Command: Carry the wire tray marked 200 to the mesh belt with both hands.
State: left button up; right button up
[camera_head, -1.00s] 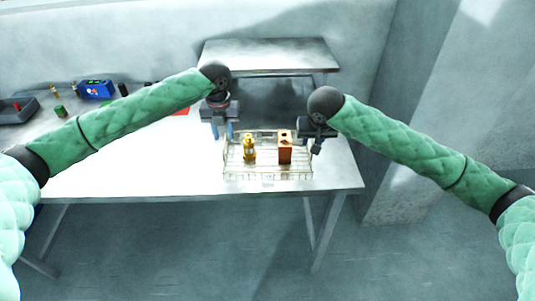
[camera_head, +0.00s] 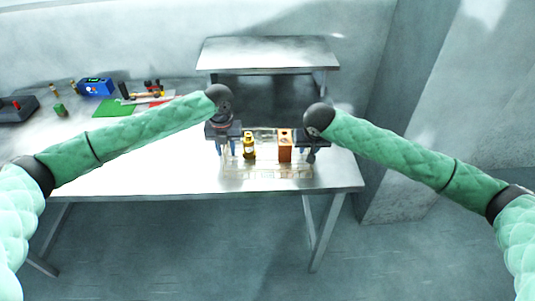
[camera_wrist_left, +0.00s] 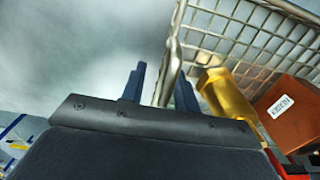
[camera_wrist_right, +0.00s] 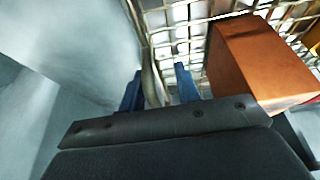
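The wire tray (camera_head: 266,170) sits on the metal table near its front right edge; its marking is not readable. A yellow bottle-like piece (camera_head: 249,146) and an orange-brown block (camera_head: 285,147) stand in it. My left gripper (camera_head: 226,150) is at the tray's left end. In the left wrist view its fingers (camera_wrist_left: 159,88) stand apart on either side of the tray's wire rim. My right gripper (camera_head: 309,154) is at the right end. In the right wrist view its fingers (camera_wrist_right: 160,90) also stand apart with the rim between them.
A raised metal platform (camera_head: 268,53) stands behind the tray, dark beneath; no mesh is discernible. On the left are a blue device (camera_head: 96,87), a dark bin (camera_head: 14,110), a green block (camera_head: 60,110) and a green sheet (camera_head: 112,107). A wall column (camera_head: 400,185) stands to the right.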

pick_arm(q)
grip_shut()
pick_arm(e)
grip_shut()
pick_arm(q)
jog(key=shift+r, duration=0.2)
pick_arm(e)
jog(key=shift+r, duration=0.2)
